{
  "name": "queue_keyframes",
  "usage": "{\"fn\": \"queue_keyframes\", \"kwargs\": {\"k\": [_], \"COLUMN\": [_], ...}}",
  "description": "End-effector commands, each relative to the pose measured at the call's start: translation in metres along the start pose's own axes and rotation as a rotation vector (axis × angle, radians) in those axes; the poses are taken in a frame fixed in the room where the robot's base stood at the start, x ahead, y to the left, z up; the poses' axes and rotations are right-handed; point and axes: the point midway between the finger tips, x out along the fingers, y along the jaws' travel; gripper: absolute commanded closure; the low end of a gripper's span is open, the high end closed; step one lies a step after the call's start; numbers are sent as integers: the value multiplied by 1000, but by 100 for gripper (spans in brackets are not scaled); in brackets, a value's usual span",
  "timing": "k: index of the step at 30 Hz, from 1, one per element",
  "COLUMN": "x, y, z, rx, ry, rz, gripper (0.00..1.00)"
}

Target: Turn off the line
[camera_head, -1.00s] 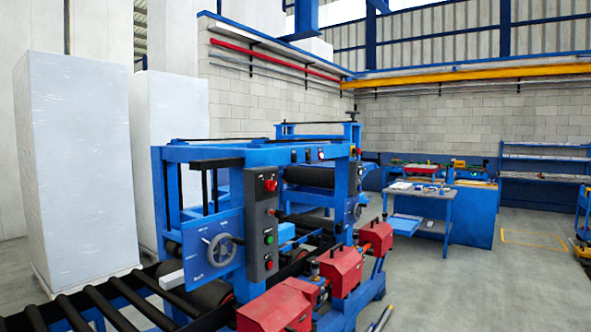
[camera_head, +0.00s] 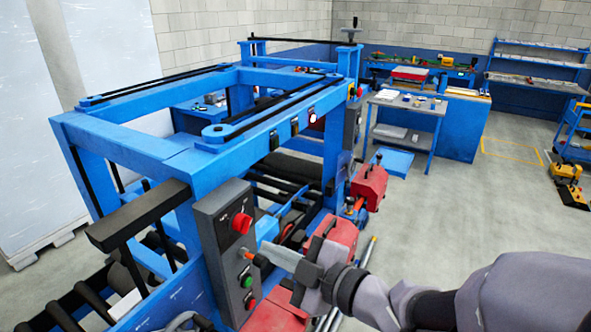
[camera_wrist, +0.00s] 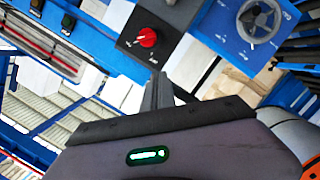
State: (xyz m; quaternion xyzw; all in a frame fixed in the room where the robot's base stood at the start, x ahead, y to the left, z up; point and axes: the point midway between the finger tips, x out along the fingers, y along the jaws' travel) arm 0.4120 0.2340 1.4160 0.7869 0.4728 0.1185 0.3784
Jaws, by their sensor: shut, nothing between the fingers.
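A dark grey control box (camera_head: 212,226) is on the front corner post of the blue line machine. It has a red knob (camera_head: 241,222) at the top, with a green button (camera_head: 247,283) and a red button (camera_head: 250,303) lower down. In the wrist view the red knob (camera_wrist: 147,37) sits on its dark plate with small white marks. My gripper (camera_head: 262,260) is shut and empty, its fingertips close to the box, below and right of the red knob. I cannot tell whether they touch the box. In the wrist view my gripper (camera_wrist: 158,78) points toward the box just beside the knob.
Blue frame beams (camera_head: 190,155) rise above and behind the box. Red motor housings (camera_head: 369,186) line the machine's right side. A handwheel (camera_wrist: 262,20) on a blue plate shows in the wrist view. A work table (camera_head: 408,112) stands farther back.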

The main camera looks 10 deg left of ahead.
Motion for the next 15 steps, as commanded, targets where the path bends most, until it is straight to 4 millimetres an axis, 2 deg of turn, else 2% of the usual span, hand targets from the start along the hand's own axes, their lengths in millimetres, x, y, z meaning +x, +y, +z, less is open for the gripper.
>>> {"fn": "queue_keyframes", "kwargs": {"k": [8,11,15], "x": [6,22,52], "y": [0,-1,-1], "z": [1,1,1], "rx": [1,2,1], "ry": [-1,-1,-1], "rz": [1,0,0], "gripper": [100,100,100]}}
